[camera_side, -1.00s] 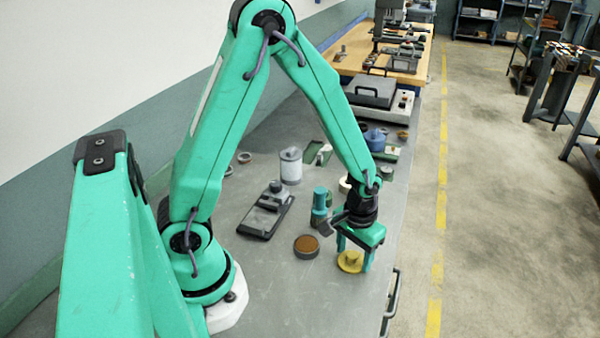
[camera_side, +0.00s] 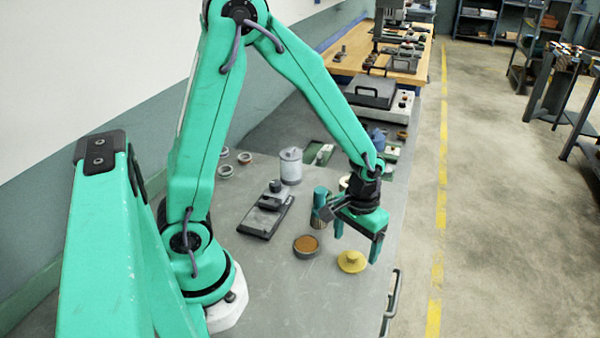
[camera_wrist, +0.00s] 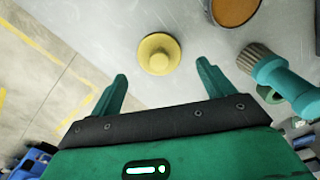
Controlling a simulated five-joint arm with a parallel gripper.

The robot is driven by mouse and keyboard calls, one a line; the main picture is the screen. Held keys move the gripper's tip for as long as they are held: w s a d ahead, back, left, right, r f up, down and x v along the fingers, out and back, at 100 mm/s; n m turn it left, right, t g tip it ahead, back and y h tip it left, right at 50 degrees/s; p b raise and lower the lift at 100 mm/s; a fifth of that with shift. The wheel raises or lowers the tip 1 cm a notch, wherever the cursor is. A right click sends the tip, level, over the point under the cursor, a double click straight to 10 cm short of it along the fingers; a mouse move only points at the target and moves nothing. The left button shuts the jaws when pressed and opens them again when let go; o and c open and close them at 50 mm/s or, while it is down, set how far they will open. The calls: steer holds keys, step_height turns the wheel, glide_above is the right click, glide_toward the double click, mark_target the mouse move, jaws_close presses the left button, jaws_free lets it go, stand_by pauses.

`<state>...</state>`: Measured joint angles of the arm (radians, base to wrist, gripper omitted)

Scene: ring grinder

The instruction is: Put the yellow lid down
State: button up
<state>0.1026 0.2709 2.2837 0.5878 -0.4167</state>
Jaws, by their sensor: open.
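The yellow lid (camera_side: 352,262) lies on the grey bench top with its knob up, near the bench's right edge. In the wrist view the lid (camera_wrist: 159,54) is beyond the fingertips, apart from both. My gripper (camera_side: 357,246) is open and empty, raised above the bench just behind the lid. In the wrist view my gripper (camera_wrist: 161,72) has its two green fingers spread wide with nothing between them.
A round container with brown contents (camera_side: 306,246) stands left of the lid. A teal-handled tool (camera_side: 320,205) stands close behind it. A dark flat device (camera_side: 266,215) and a grey canister (camera_side: 290,165) are farther left. The bench front is clear.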

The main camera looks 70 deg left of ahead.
step_height(320, 180, up, 8)
steer(key=shift+r, duration=0.25)
steer(key=shift+r, duration=0.1)
stand_by(0.7)
step_height(320, 180, up, 7)
steer(key=m+t, duration=0.2)
steer(key=t, duration=0.1)
glide_above(354, 253)
steer(key=s+a, duration=0.2)
steer(key=s, duration=0.2)
steer(key=s+a+r+m+t, duration=0.1)
steer(key=s+r+t, duration=0.1)
steer(key=s+r, duration=0.3)
steer(key=shift+s+a+m+t, duration=0.2)
steer(key=shift+s+m+t, duration=0.1)
steer(key=shift+s, duration=0.5)
